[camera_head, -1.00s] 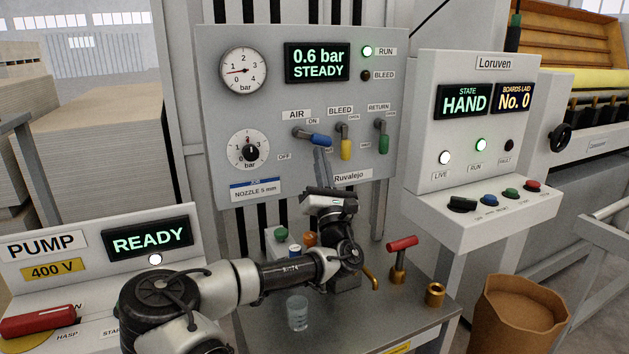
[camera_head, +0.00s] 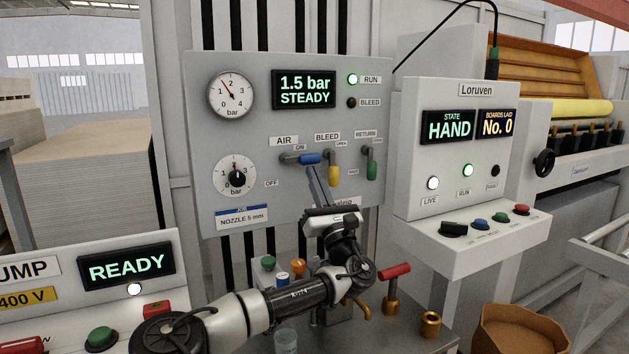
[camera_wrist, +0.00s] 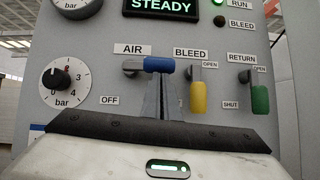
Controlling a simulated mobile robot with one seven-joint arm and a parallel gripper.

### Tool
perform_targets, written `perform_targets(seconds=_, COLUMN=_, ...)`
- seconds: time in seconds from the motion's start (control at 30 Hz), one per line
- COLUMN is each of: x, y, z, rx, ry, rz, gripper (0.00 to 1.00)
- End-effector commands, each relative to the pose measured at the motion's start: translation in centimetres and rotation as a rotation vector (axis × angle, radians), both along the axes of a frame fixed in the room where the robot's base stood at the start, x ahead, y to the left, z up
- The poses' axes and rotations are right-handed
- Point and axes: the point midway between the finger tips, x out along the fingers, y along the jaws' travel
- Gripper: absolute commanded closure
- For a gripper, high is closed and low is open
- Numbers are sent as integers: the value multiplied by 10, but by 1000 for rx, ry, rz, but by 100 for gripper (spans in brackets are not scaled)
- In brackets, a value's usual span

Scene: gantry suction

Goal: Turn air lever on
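The air lever has a blue handle (camera_head: 311,158) and sits on the grey panel (camera_head: 205,150) under the AIR label. The handle points right and lies about level, just below the ON label; OFF is lower left. In the wrist view the blue handle (camera_wrist: 159,64) is straight ahead. My gripper (camera_head: 311,169) has its fingers together, with nothing seen between them. The fingertips (camera_wrist: 159,77) are right at the underside of the handle and seem to touch it. The panel display (camera_head: 305,90) reads 1.5 bar STEADY.
The yellow bleed lever (camera_head: 334,174) hangs close to the right of my fingers. The green return lever (camera_head: 372,168) hangs further right. Below are a bench with a red-handled valve (camera_head: 393,283) and a glass (camera_head: 286,341). The Loruven console (camera_head: 410,190) stands at the right.

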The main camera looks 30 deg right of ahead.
Motion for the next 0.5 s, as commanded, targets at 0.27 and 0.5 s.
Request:
perform_targets(seconds=0.27, x=-2, y=0, z=2, rx=1, ry=-5, rz=-1, gripper=100)
perform_targets(seconds=0.5, x=-26, y=1, z=-17, rx=-1, ry=-1, rz=-4, gripper=100)
